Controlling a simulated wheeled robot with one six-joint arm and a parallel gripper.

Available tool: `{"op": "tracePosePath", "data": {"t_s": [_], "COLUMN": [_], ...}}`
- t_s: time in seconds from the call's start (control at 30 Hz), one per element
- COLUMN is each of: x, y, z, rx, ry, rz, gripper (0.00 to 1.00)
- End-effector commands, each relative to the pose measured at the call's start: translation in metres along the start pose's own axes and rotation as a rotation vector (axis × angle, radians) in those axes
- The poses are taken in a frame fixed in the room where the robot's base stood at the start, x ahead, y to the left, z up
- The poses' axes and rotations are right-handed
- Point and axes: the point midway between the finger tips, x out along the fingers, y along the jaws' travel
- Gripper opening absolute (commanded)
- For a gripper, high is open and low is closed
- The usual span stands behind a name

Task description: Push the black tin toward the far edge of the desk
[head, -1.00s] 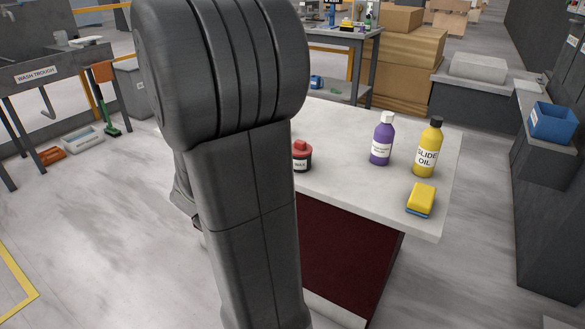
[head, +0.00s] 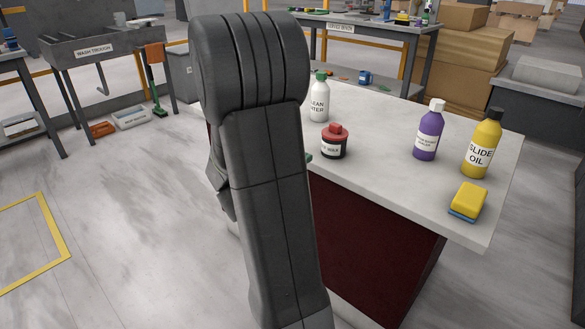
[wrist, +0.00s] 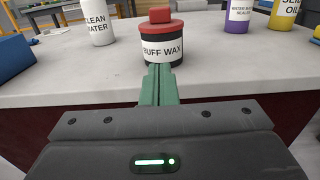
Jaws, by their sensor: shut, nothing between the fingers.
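The black tin (head: 334,146), with a red lid and a white label, stands upright on the pale stone slab (head: 390,180) near its front edge. In the wrist view the tin (wrist: 163,50) carries the label "BUFF WAX". My gripper (wrist: 160,72) shows its green fingers closed together, with nothing between them. The fingertips point at the lower front of the tin; I cannot tell whether they touch it. In the head view my arm hides most of the gripper.
A white bottle (head: 319,100) stands behind the tin. To the right are a purple bottle (head: 428,135), a yellow oil bottle (head: 482,150) and a yellow sponge (head: 468,200). A blue item (wrist: 16,60) lies at the left in the wrist view. Slab between tin and purple bottle is clear.

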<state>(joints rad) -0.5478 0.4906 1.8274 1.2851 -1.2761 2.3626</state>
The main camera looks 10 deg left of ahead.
Motion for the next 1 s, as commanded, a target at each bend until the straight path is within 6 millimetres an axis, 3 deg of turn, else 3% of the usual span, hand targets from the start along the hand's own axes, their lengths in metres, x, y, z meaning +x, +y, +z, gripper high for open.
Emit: {"op": "tracePosePath", "data": {"t_s": [0.2, 0.4, 1.0], "x": [0.042, 0.065, 0.076], "y": [-0.001, -0.001, 0.0], "z": [-0.001, -0.001, -0.003], "rx": [-0.001, -0.002, -0.001], "ry": [0.0, 0.0, 0.0], "rz": [-0.004, -0.001, -0.001], "gripper": [0.0, 0.0, 0.0]}}
